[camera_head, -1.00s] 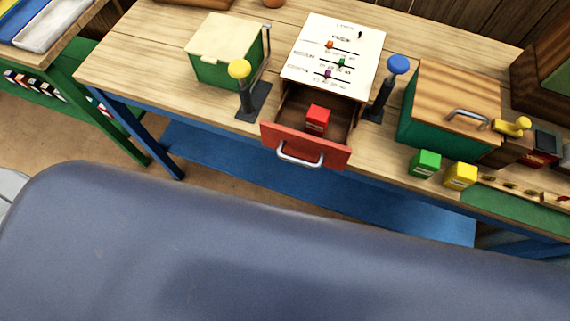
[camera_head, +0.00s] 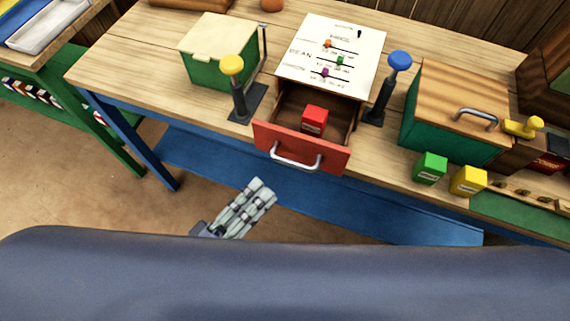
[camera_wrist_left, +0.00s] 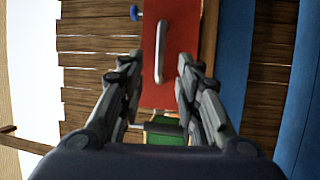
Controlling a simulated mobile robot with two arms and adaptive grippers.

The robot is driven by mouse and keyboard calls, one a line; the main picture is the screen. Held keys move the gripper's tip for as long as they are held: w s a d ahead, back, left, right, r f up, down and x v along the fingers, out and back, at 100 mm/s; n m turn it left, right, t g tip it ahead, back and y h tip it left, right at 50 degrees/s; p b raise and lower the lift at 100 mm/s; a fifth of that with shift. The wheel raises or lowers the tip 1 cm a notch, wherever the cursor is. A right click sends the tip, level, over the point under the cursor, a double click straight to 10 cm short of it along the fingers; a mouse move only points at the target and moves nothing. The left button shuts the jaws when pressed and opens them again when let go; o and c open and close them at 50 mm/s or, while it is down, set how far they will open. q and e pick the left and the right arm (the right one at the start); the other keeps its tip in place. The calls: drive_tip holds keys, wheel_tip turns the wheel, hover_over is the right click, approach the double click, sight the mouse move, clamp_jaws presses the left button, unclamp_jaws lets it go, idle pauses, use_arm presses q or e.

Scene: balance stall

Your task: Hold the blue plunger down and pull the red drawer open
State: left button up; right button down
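The red drawer (camera_head: 330,158) stands pulled out from the cabinet, with a silver handle (camera_head: 296,162) on its front and a red block (camera_head: 313,119) inside. The blue plunger (camera_head: 399,62) stands upright on a dark post to the right of the drawer, with nothing touching it. My left gripper (camera_head: 266,187) is below and in front of the drawer, apart from the handle. In the left wrist view my left gripper (camera_wrist_left: 171,62) has its fingers spread and empty, with the drawer's red front (camera_wrist_left: 183,30) and handle (camera_wrist_left: 161,50) beyond. My right gripper is not in view.
A yellow plunger (camera_head: 232,65) and a green box (camera_head: 203,74) stand left of the drawer. A wood-topped green box (camera_head: 432,130), a green block (camera_head: 430,168) and a yellow block (camera_head: 468,181) stand right. The floor before the table (camera_head: 150,215) is clear.

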use_arm(q)
drive_tip(key=p+x, duration=0.1)
drive_tip(key=x, duration=0.7)
drive_tip(key=shift+w, duration=0.2)
drive_tip(key=shift+d, duration=0.1)
clamp_jaws()
